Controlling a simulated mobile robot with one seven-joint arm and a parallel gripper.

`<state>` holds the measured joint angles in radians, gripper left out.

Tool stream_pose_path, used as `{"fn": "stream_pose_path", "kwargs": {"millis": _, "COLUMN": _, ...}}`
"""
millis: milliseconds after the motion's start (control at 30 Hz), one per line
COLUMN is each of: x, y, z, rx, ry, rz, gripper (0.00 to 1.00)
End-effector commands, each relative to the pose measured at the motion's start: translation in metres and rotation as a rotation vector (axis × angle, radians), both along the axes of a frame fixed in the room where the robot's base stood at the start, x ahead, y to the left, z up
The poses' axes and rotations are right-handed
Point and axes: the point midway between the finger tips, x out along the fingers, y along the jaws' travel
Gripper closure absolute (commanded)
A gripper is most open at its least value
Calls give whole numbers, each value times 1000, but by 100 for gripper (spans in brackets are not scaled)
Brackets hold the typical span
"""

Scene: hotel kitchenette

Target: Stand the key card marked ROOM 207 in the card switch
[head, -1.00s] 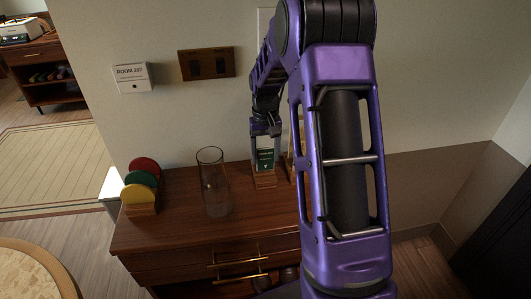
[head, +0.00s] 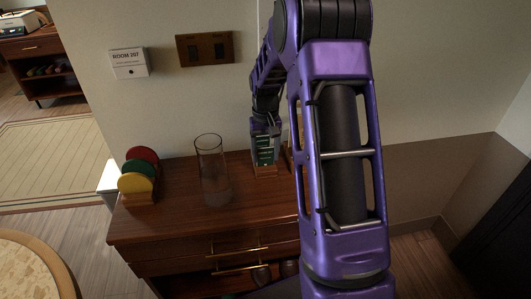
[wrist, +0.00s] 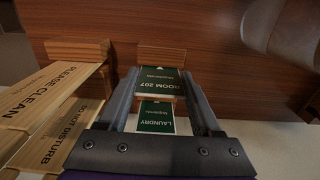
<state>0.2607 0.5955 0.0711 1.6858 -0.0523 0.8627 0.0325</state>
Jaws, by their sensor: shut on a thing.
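The green key card marked ROOM 207 (wrist: 160,82) is between the fingers of my gripper (wrist: 160,80), which is shut on it. A second green card marked LAUNDRY (wrist: 157,117) shows right beside it in the wrist view. The cards are at a small wooden stand (wrist: 162,54) on the cabinet; I cannot tell whether the held card still touches it. In the head view my gripper (head: 264,145) is low over this stand (head: 265,171). The card switch, a white box labelled ROOM 207 (head: 129,57), is on the wall at the upper left.
A clear glass vase (head: 212,175) stands left of the stand. Colored discs in a wooden rack (head: 138,183) stand farther left. Wooden signs marked PLEASE CLEAN (wrist: 55,85) and DO NOT DISTURB (wrist: 65,130) are close beside my gripper. A brown switch plate (head: 205,48) is on the wall.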

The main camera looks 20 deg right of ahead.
Motion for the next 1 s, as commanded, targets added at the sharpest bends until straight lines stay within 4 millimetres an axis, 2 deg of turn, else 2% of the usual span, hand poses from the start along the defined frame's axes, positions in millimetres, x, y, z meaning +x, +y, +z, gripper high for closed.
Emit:
{"fn": "stream_pose_path", "kwargs": {"millis": 133, "x": 0, "y": 0, "z": 0, "rx": 0, "ry": 0, "rz": 0, "gripper": 85}}
{"fn": "stream_pose_path", "kwargs": {"millis": 167, "x": 0, "y": 0, "z": 0, "rx": 0, "ry": 0, "rz": 0, "gripper": 29}}
{"fn": "stream_pose_path", "kwargs": {"millis": 300, "x": 0, "y": 0, "z": 0, "rx": 0, "ry": 0, "rz": 0, "gripper": 4}}
{"fn": "stream_pose_path", "kwargs": {"millis": 333, "x": 0, "y": 0, "z": 0, "rx": 0, "ry": 0, "rz": 0, "gripper": 0}}
{"fn": "stream_pose_path", "kwargs": {"millis": 667, "x": 1, "y": 0, "z": 6, "rx": -1, "ry": -3, "rz": 0, "gripper": 0}}
{"fn": "stream_pose_path", "kwargs": {"millis": 767, "x": 1, "y": 0, "z": 20, "rx": -1, "ry": -4, "rz": 0, "gripper": 0}}
{"fn": "stream_pose_path", "kwargs": {"millis": 1000, "x": 2, "y": 0, "z": 77, "rx": -2, "ry": -7, "rz": 1, "gripper": 0}}
